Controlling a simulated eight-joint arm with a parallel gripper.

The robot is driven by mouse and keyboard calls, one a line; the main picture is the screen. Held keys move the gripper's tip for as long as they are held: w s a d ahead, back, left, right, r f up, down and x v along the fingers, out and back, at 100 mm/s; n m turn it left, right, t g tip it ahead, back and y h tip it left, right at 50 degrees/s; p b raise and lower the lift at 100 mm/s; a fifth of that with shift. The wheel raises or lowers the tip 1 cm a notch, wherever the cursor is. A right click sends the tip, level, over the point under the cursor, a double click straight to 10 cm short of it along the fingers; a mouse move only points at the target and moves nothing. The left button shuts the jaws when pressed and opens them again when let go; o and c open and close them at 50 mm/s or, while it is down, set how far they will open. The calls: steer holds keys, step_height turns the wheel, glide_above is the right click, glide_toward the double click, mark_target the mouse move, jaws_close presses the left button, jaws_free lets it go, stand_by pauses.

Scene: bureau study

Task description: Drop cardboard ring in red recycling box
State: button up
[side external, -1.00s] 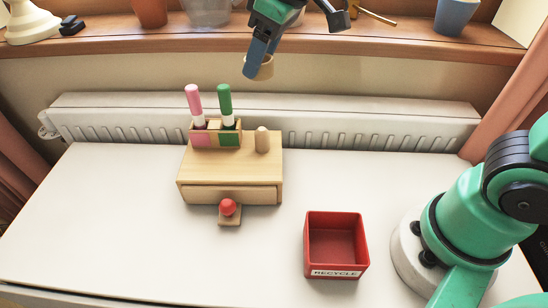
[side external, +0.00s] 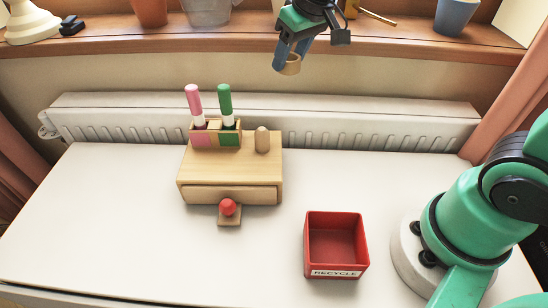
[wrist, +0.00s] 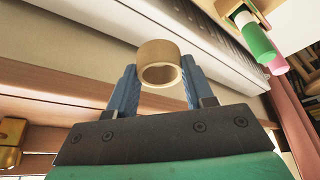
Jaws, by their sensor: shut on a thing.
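My gripper (side external: 290,62) is at the top middle of the side view, high above the back of the table. It is shut on the tan cardboard ring (side external: 291,67). In the wrist view the ring (wrist: 160,62) sits between the two blue fingers of my gripper (wrist: 158,85), its opening facing the camera. The red recycling box (side external: 362,245), labelled RECYCLE, stands on the table front right of the wooden desk organizer. The inside that shows is empty. The ring is well above and behind the box.
A wooden drawer unit (side external: 230,172) holds a pink marker (side external: 194,103), a green marker (side external: 225,104) and a wooden peg (side external: 262,140). A red ball on a small block (side external: 228,208) is in front. A radiator (side external: 340,120) and a sill with pots run behind.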

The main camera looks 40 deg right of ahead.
stand_by(0.3)
steer(key=s+a+f+n+g+y, duration=0.1)
steer(key=s+a+f+n+g, duration=0.15)
steer(key=s+n, duration=0.55)
steer(key=s+a+f+n+g+y, duration=0.1)
steer(key=s+a+f+n+g, duration=0.2)
steer(key=s+n, duration=0.5)
steer(key=s+a+f+n+g+y, duration=0.15)
steer(key=s+a+n, duration=0.3)
steer(key=n, duration=0.65)
steer(key=shift+g, duration=0.3)
steer(key=shift+s+d+f, duration=0.1)
steer(key=shift+d+f, duration=0.05)
steer(key=shift+f, duration=1.1)
steer(key=shift+s+d+f, duration=0.1)
steer(key=shift+d+f, duration=0.05)
steer(key=shift+f, duration=1.1)
steer(key=o, duration=1.2)
steer(key=shift+r, duration=0.1)
